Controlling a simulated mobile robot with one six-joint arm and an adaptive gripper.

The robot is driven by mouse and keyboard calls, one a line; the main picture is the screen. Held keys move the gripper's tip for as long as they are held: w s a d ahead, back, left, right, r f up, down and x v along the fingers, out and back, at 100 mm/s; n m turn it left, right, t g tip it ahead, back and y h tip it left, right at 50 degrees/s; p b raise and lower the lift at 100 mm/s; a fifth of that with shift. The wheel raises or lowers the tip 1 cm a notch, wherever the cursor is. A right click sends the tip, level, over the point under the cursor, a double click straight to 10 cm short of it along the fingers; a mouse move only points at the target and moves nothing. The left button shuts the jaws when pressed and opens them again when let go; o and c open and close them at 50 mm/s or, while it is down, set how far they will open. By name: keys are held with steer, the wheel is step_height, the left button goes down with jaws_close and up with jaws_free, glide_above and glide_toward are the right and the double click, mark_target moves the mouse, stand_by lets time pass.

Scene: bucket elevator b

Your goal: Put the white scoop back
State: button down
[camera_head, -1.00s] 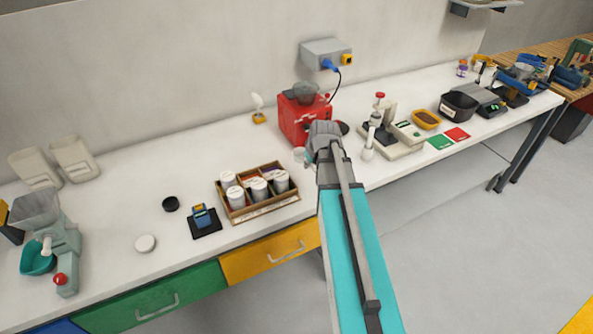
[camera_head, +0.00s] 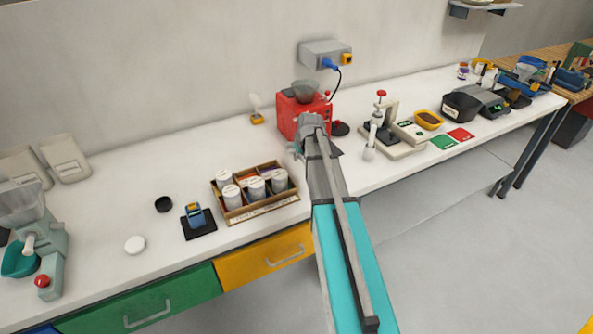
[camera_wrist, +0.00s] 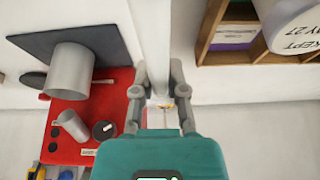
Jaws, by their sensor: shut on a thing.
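My gripper (camera_head: 299,150) is over the bench, in front of the red machine; my wrist hides much of it in the head view. A yellow stand (camera_head: 257,119) with a white upright piece is near the wall, left of the red machine. A small yellow part also shows beyond my fingers in the wrist view.
The red machine (camera_head: 292,118) with a grey hopper stands close by. A wooden rack (camera_head: 235,217) of white-lidded jars is at the front left. A press-like device (camera_head: 380,125) stands to the right. The bench between rack and yellow stand is clear.

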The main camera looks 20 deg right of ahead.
mark_target(303, 157)
steer(key=shift+w+d+f+b, duration=0.15)
steer(key=shift+w+f+b, duration=0.45)
steer(key=shift+w+f, duration=0.3)
steer(key=shift+s, duration=0.1)
steer(key=shift+b+x, duration=0.65)
steer(key=shift+x, duration=0.15)
steer(key=shift+f+b, duration=1.35)
steer(key=shift+b, duration=0.05)
steer(key=shift+f, duration=0.15)
steer(key=c, duration=0.7)
jaws_free()
steer(key=shift+r, duration=0.3)
steer(key=p+v, duration=1.1)
steer(key=shift+s+r, duration=0.1)
steer(key=shift+r, duration=0.25)
